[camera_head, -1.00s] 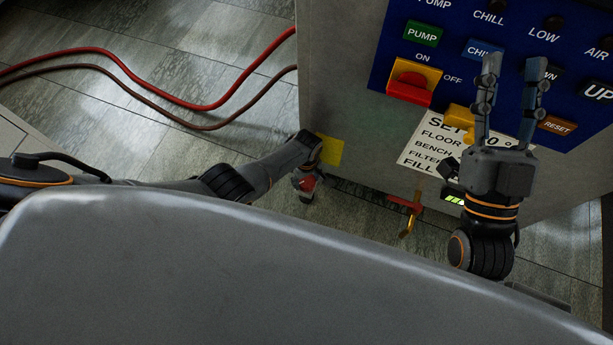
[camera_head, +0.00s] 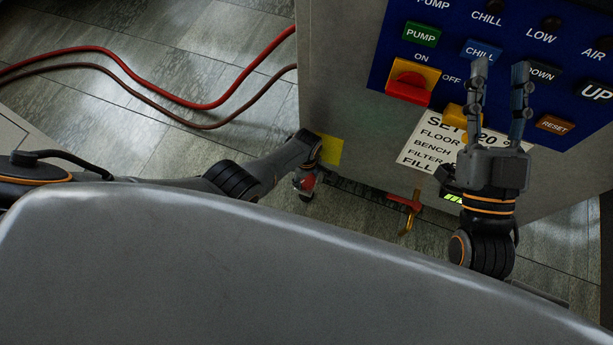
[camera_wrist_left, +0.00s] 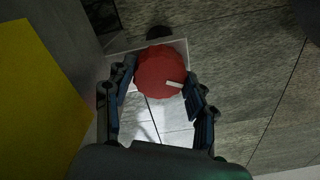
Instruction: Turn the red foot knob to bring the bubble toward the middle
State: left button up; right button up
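The red foot knob (camera_head: 307,182) is low at the cabinet's near left corner. In the left wrist view the knob (camera_wrist_left: 158,70) is round, with a pale tab at its lower right. My left gripper (camera_wrist_left: 160,72) has one finger on each side of it, and the fingertips appear to touch its rim. In the head view this gripper (camera_head: 306,168) reaches down over the knob and partly hides it. A small bright green strip (camera_head: 454,198), perhaps the level, shows beside my right wrist; no bubble can be made out. My right gripper (camera_head: 499,92) is open and empty before the panel.
The grey cabinet (camera_head: 345,120) carries a blue panel with buttons and a red switch (camera_head: 408,88). A white label (camera_head: 425,143) and a yellow square (camera_head: 331,150) are on its front. A red-handled valve (camera_head: 405,203) sticks out below. Red hoses (camera_head: 190,106) cross the floor.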

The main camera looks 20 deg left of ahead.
aim_at(306, 179)
pick_arm(q)
jog(key=o, duration=0.4)
jog(key=shift+r, duration=0.15)
notch_tip(306, 179, up, 12)
dwell(0.8)
jog(key=shift+f, duration=0.2)
